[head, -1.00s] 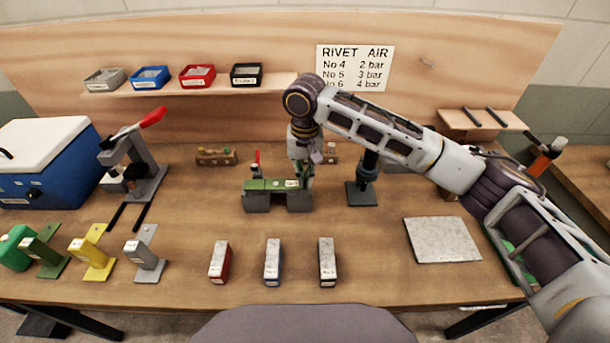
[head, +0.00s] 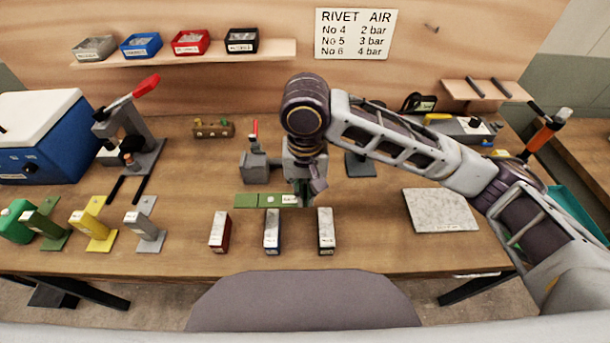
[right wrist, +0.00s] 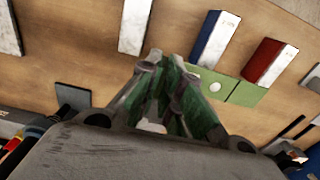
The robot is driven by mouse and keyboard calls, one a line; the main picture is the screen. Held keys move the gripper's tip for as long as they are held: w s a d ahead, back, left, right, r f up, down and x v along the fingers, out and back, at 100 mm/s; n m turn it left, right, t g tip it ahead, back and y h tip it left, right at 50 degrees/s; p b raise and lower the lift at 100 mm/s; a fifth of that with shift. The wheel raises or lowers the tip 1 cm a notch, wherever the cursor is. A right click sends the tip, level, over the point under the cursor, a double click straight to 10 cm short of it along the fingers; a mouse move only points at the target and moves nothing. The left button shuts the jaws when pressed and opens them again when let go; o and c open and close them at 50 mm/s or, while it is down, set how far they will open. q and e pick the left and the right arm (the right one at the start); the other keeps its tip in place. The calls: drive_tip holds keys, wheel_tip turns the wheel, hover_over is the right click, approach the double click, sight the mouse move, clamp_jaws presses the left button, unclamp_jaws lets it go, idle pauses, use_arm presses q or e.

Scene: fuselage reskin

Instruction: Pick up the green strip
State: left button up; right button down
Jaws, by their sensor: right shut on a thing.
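The green strip (head: 265,201) is a thin, flat bar with a pale label near its right end. My right gripper (head: 303,196) is shut on the right end of the strip, which extends to the left from it. The strip looks raised off its grey holder, level, in front of it; the exact height above the table is hard to tell. In the right wrist view, the gripper's fingers (right wrist: 172,75) are at the strip's end and part of the green strip (right wrist: 243,95) shows beyond them. My left gripper is not in view.
The grey holder (head: 257,168) with a red handle stands behind the strip. A red block (head: 220,232), a blue block (head: 272,232) and a dark block (head: 326,232) stand just in front. A pale plate (head: 440,210) lies at right. Bare table lies between it and the blocks.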

drive_tip(key=shift+s, duration=1.1)
drive_tip(key=shift+s, duration=0.15)
